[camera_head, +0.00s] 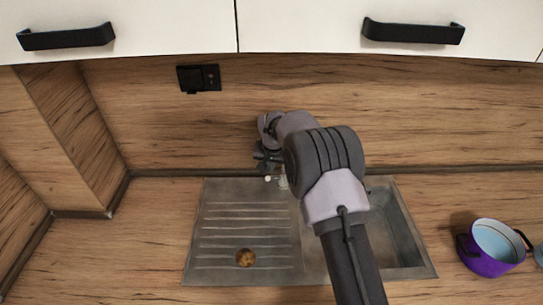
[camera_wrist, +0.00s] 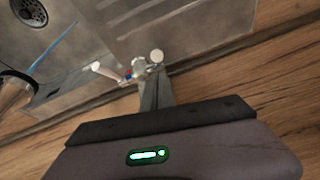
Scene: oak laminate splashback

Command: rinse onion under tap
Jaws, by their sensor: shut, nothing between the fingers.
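The onion (camera_head: 245,258), small and brown, lies on the ribbed drainboard of the sink unit (camera_head: 215,225) in the head view. The tap (camera_wrist: 138,67) shows in the wrist view, with pale lever ends and a red and blue mark. In the head view my arm mostly hides the tap, and only a small pale part (camera_head: 268,179) shows. My gripper (camera_wrist: 152,92) is shut and empty, its fingertips close to the tap; I cannot tell whether they touch it. A bluish streak (camera_wrist: 52,52) crosses the basin; I cannot tell if it is water.
The basin (camera_head: 395,225) lies right of the drainboard, partly behind my arm; its drain (camera_wrist: 30,12) shows in the wrist view. A purple pot (camera_head: 487,262) stands on the counter at right. A socket (camera_head: 198,78) is on the splashback. White cupboards (camera_head: 150,25) hang above. The left counter is clear.

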